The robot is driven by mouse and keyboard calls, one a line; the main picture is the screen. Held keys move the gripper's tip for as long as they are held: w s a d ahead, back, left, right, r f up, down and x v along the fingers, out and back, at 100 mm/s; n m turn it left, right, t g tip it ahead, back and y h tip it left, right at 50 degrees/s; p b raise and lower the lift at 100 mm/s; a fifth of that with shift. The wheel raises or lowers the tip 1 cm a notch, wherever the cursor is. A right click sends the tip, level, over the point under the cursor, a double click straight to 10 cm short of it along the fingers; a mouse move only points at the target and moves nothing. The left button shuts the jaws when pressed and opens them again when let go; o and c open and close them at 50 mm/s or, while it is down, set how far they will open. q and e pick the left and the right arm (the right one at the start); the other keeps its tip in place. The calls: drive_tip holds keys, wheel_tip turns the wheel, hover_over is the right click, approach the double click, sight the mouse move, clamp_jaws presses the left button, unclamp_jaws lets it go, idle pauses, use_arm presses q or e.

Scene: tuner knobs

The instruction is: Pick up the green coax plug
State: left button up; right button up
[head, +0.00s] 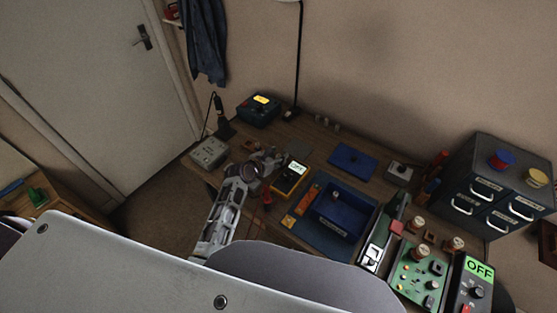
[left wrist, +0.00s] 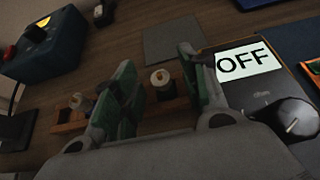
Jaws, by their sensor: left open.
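In the left wrist view, a small plug with a pale round end (left wrist: 160,77) stands in a wooden rack (left wrist: 65,127), between my open fingers. Its body looks darker, and I cannot tell for sure whether it is green. A second pale-ended plug (left wrist: 76,101) stands in the rack to the left, outside the fingers. My left gripper (left wrist: 155,75) is open and holds nothing; its fingers look green on the inside. In the head view, my left gripper (head: 264,161) is over the table's left part and hides much of the rack. My right gripper is not in view.
A meter with an OFF display (left wrist: 246,63) is close to the right finger. A blue box with a yellow light (left wrist: 38,48) stands at left. A grey mat (left wrist: 172,40) lies beyond the rack. A blue tray (head: 340,211) stands further right on the table.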

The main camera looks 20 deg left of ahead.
use_arm(q)
drive_tip(key=shift+c, duration=0.2)
clamp_jaws()
drive_tip(key=shift+r, duration=0.15)
